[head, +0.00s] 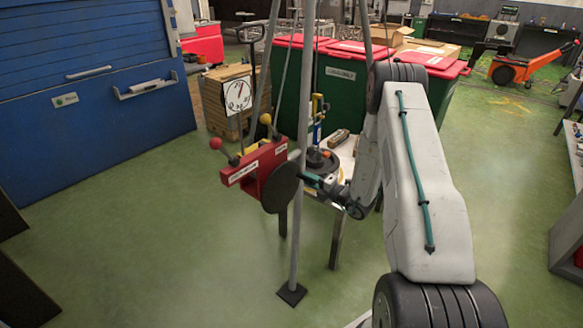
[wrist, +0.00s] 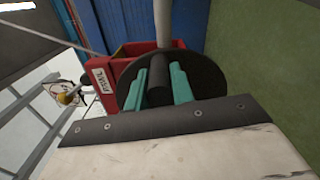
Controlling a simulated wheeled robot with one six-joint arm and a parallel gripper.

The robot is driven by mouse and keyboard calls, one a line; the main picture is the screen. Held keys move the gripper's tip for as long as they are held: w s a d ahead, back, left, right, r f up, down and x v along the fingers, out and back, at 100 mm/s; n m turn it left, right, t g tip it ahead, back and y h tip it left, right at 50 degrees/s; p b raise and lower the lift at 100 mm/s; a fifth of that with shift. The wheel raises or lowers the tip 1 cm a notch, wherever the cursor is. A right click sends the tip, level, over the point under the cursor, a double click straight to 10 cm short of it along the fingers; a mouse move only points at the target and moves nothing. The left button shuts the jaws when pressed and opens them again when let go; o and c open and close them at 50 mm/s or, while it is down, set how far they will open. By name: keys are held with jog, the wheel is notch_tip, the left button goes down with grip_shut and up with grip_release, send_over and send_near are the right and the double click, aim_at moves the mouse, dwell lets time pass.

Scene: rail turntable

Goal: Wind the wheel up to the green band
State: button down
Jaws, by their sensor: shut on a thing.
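The wheel (head: 281,187) is a dark round disc on the front of a red box (head: 255,167) with white labels, fixed to a grey pole. In the wrist view the wheel (wrist: 208,78) faces me, with a dark cylindrical handle (wrist: 158,82) standing out from it. My gripper (head: 307,179) reaches in from the right. In the wrist view its teal fingers (wrist: 158,88) are shut on the handle, one on each side. A white dial (head: 238,95) with a dark pointer stands behind the box. I cannot make out a green band on it.
Two levers with a red knob (head: 215,143) and a yellow knob (head: 265,118) rise from the box. A small table (head: 338,215) with items stands behind my gripper. Grey poles (head: 297,240) stand close by. Blue shutters (head: 90,90) are at left; green floor is clear in front.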

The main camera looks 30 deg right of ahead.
jog(key=shift+s+f, duration=0.1)
jog(key=shift+f, duration=0.1)
jog(key=shift+f+m, duration=1.4)
jog(key=shift+m, duration=0.5)
jog(key=shift+f, duration=0.1)
jog(key=shift+s+a+f+m, duration=0.1)
jog(key=shift+a+f+m, duration=0.15)
jog(key=shift+f+m, duration=0.55)
jog(key=shift+s+a+f+m, duration=0.15)
jog(key=shift+f+m, duration=0.3)
jog(key=shift+m, duration=0.55)
jog(key=shift+a, duration=0.1)
jog(key=shift+s+a+f+m, duration=0.15)
jog(key=shift+a+f+m, duration=0.35)
jog(key=shift+m, duration=0.35)
jog(key=shift+s+a+f+m, duration=0.1)
jog(key=shift+a+f+m, duration=0.15)
jog(key=shift+f+m, duration=0.5)
jog(key=shift+r, duration=0.15)
